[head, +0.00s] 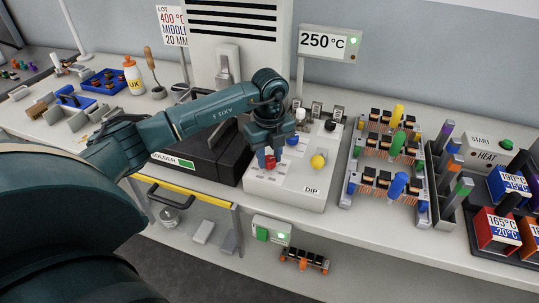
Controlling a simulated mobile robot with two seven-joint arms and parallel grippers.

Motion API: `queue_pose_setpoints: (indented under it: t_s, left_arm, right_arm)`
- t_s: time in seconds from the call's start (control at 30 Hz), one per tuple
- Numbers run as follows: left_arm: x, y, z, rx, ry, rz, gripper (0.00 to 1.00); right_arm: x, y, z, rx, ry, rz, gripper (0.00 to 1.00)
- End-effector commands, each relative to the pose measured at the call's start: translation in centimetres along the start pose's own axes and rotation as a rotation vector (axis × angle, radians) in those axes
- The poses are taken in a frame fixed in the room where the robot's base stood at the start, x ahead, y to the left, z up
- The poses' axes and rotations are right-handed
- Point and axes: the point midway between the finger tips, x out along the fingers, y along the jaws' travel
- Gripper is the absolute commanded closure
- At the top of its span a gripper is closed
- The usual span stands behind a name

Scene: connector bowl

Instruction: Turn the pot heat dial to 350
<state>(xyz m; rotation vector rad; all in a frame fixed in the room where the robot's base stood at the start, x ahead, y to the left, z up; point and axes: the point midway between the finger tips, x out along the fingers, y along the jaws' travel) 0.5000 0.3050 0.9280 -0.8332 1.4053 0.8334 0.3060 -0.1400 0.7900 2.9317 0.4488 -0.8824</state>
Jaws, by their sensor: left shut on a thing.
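My left gripper (267,156) reaches down onto the light grey console marked DIP (290,193). It is shut on a small red knob (270,162) on the console's left part; the fingers partly hide the knob, and any scale around it is too small to read. The display (328,42) on a post behind the console reads 250 °C, with a green light at its right. A yellow knob (318,161) and a blue knob (292,140) also stand on the console. My right gripper is not in view.
A dark box marked SOLDER (215,165) stands left of the console. A sign (172,25) behind reads LOT 400 °C, MIDDLE, 20 MM. Labelled red and blue blocks stand far right.

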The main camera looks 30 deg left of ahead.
Motion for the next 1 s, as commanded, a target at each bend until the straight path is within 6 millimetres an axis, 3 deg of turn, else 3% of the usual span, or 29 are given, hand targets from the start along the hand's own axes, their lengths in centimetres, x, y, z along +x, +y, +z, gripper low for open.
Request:
queue_pose_setpoints:
  t_s: [0.27, 1.0]
  left_arm:
    - [0.03, -0.01, 0.04, 0.133, -0.001, -0.001, 0.92]
    - [0.07, 0.09, 0.11, 0.820, -0.002, -0.001, 0.92]
  right_arm:
    - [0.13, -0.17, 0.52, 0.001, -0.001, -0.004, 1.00]
    - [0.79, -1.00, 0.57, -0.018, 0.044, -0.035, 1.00]
